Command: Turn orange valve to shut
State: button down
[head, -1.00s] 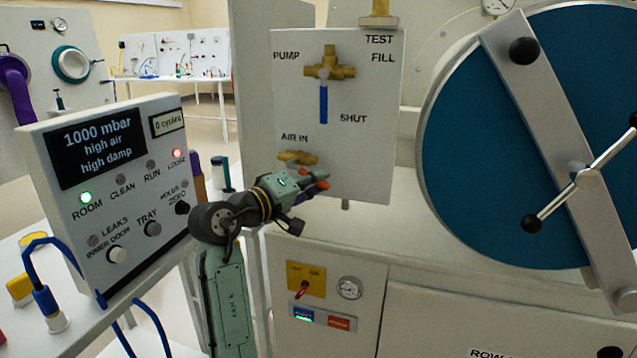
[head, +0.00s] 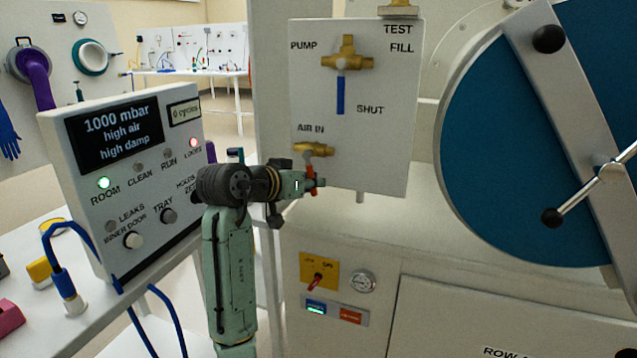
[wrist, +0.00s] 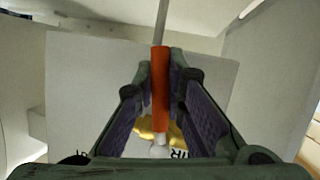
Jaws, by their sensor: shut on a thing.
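The orange valve is a brass valve body (head: 315,149) under the AIR IN label, low on the white panel (head: 385,150). Its orange lever (wrist: 160,88) lies between my fingers in the wrist view, running lengthwise away from the brass body (wrist: 150,130). My gripper (head: 312,184) is just below the valve in the head view, shut on the lever. Only small orange bits show there, so the lever's exact angle is hard to tell. In the wrist view the fingers (wrist: 160,90) flank the lever, and the AIR IN lettering is partly hidden.
Above on the panel is a brass valve with a blue lever (head: 341,95) pointing down, beside the SHUT label. A big blue round door (head: 510,150) with a bar is at right. A control box (head: 125,180) stands close at left and reads 1000 mbar.

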jog(key=shift+w+a+f+m+y, duration=0.1)
jog(key=shift+w+a+m+y, duration=0.05)
jog(key=shift+a+m+y, duration=0.5)
jog(key=c, duration=1.6)
grip_release()
jog(key=shift+c, duration=0.2)
jog(key=v, duration=1.2)
